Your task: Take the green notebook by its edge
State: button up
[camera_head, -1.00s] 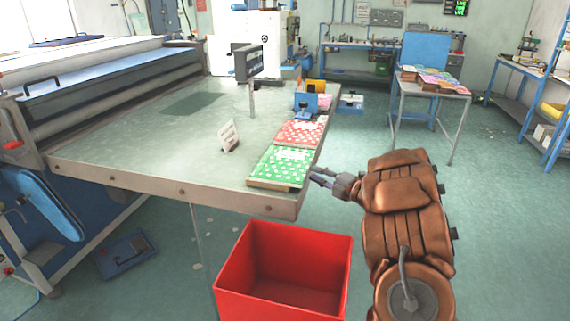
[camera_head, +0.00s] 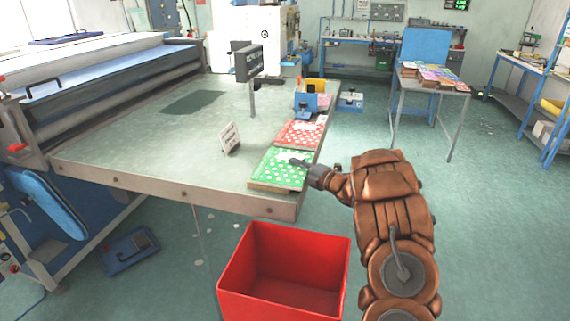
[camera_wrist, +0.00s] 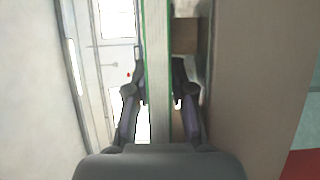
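The green notebook (camera_head: 279,173), with white dots and a pale label, lies flat at the near right corner of the table, its right edge by the table's side. My gripper (camera_head: 305,163) is at that right edge, with one dark finger showing over the cover. In the wrist view the notebook (camera_wrist: 158,60) appears edge-on as a pale strip with a green line. My gripper's fingers (camera_wrist: 160,85) are on both sides of it, tips drawn in close against its faces. The contact itself is small and dark. The lower finger is hidden in the head view.
A red dotted notebook (camera_head: 300,134) lies right behind the green one. A small sign (camera_head: 230,138) stands left of them on the table (camera_head: 150,150). An open red bin (camera_head: 248,285) stands on the floor below the near edge.

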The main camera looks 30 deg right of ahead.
jog(key=shift+w, duration=0.2)
grip_shut()
jog(key=shift+r, duration=0.1)
dwell(0.5)
